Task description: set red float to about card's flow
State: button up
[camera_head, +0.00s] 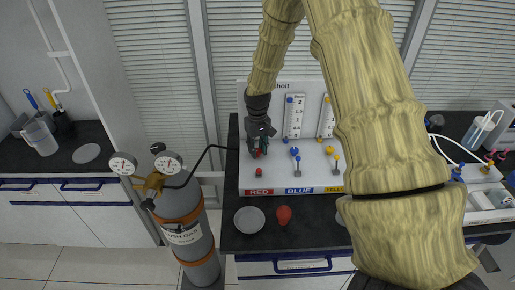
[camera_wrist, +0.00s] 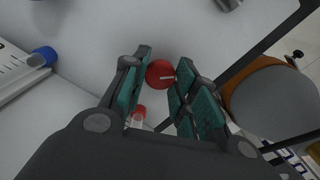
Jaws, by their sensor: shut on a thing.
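My gripper (camera_head: 257,150) is at the left column of the white panel (camera_head: 270,180), above the RED label (camera_head: 258,192). In the wrist view its green-padded fingers (camera_wrist: 161,70) are closed around a red knob (camera_wrist: 160,74) with a white line on its face. A smaller red part (camera_wrist: 138,112) shows below the knob, between the fingers. The red column's scale and float are hidden behind my arm in the head view. The blue column's scale (camera_head: 294,118) shows, but its float level is too small to read. I cannot make out a card.
Blue (camera_head: 294,151) and yellow (camera_head: 329,150) knobs stand right of the gripper. A gas cylinder (camera_head: 190,245) with two gauges (camera_head: 168,162) stands left of the bench, its black hose running to the panel. A grey dish (camera_head: 249,220) and a red object (camera_head: 284,214) lie in front.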

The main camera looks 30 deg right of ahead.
aim_at(258, 150)
jog(key=n, duration=0.7)
jog(key=shift+w, duration=0.1)
dwell(0.5)
jog(key=o, duration=1.1)
jog(key=shift+c, duration=0.2)
notch_tip(258, 150, up, 12)
